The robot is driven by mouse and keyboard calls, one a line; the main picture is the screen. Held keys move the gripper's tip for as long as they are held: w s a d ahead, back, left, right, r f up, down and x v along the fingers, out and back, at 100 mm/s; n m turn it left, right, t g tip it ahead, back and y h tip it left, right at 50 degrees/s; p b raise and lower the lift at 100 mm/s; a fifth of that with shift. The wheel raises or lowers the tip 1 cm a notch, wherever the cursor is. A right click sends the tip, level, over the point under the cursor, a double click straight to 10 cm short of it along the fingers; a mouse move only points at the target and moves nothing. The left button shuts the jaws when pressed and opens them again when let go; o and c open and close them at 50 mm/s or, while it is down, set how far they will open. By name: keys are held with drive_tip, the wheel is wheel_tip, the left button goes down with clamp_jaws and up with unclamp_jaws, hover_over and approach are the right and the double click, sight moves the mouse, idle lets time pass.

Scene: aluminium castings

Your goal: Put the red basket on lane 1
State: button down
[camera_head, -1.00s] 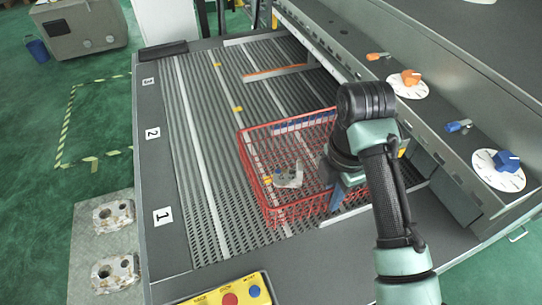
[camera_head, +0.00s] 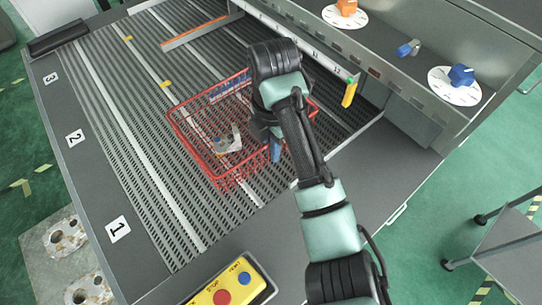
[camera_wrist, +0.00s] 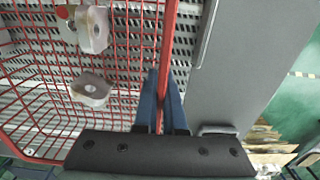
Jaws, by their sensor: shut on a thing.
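The red basket (camera_head: 190,138) is a wire-mesh basket over the slatted bed, in the head view. It holds pale metal castings (camera_head: 229,140); two show in the wrist view (camera_wrist: 91,88). My gripper (camera_head: 276,150) is at the basket's right side. In the wrist view my blue fingers (camera_wrist: 162,100) are shut on the red rim. The lane 1 label (camera_head: 118,229) is at the bed's near left edge, left of and nearer than the basket. I cannot tell whether the basket touches the bed.
Labels 2 (camera_head: 75,138) and 3 (camera_head: 50,78) lie farther along the left edge. An orange-topped divider (camera_head: 195,32) stands beyond the basket. A panel with dials (camera_head: 453,86) borders the right. A yellow button box (camera_head: 230,284) is at the front. Bed left of the basket is clear.

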drive_tip(key=shift+f+p, duration=0.4)
drive_tip(key=shift+f, duration=1)
drive_tip(key=shift+f, duration=0.2)
drive_tip(key=c, duration=1)
unclamp_jaws()
drive_tip(key=shift+r, duration=0.1)
wheel_tip(320, 180, up, 12)
drive_tip(key=p, duration=0.3)
drive_tip(key=shift+r, duration=0.1)
